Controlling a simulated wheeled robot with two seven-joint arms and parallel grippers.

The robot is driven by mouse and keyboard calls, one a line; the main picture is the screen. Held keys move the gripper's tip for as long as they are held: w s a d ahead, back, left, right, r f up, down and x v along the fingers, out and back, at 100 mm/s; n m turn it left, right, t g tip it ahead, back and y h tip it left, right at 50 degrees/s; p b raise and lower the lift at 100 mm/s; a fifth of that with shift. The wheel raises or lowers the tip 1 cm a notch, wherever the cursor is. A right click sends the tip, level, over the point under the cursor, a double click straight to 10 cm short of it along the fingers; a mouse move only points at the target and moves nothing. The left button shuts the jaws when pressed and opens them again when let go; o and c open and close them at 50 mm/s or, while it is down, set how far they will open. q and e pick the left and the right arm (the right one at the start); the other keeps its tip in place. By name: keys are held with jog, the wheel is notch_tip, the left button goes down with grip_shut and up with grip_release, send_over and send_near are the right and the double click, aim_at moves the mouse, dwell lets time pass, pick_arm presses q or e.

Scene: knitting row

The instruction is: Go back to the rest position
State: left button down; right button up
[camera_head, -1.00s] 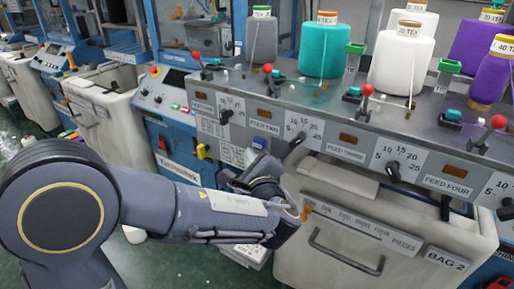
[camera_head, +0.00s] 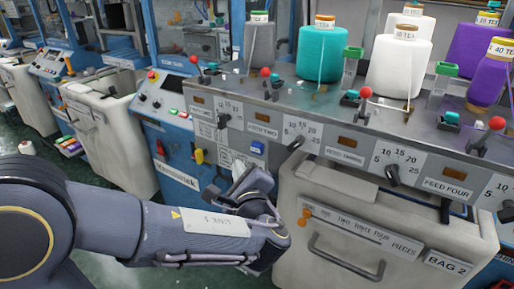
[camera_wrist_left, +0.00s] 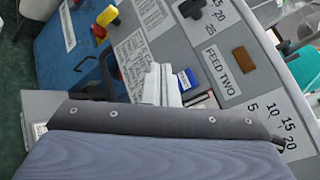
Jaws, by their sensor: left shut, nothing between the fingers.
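My left arm comes in from the left in the head view, its forearm low in front of the machines. My left gripper (camera_head: 245,181) is beyond the wrist, pointing up and away toward the lower edge of the control panel (camera_head: 320,120). In the left wrist view the pale fingers of the gripper (camera_wrist_left: 162,82) are together and empty, in front of the grey panel beside a small blue-labelled part (camera_wrist_left: 187,80). I cannot tell the exact gap to the panel. My right gripper is not in view.
The panel carries dials and red-knobbed levers (camera_head: 365,92), with yarn cones (camera_head: 323,55) behind. A pale bag bin (camera_head: 375,225) with a dark handle stands right of my wrist. A blue control cabinet (camera_head: 172,125) is behind my arm. Green floor (camera_head: 100,183) shows at left.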

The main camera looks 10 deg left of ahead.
pick_arm(q)
jog(key=s+a+f+n+g+p, duration=0.1)
jog(key=s+a+f+n+g, duration=0.2)
jog(key=s+a+n+g, duration=0.3)
jog(key=s+a+f+n+g+p, duration=0.1)
jog(key=s+a+f+n+g, duration=0.4)
jog(key=a, duration=0.4)
jog(key=s+d+r+n+h+p, duration=0.1)
jog(key=s+d+n+h, duration=0.3)
jog(key=s+n+h, duration=0.1)
jog(key=s+d+r+n+t+h+p, duration=0.1)
jog(key=s+d+n+h+p, duration=0.1)
jog(key=s+d+n+h, duration=0.3)
jog(key=s+n+h, duration=0.1)
jog(key=s, duration=0.2)
jog(key=shift+s+n, duration=0.35)
jog(key=shift+n, duration=0.05)
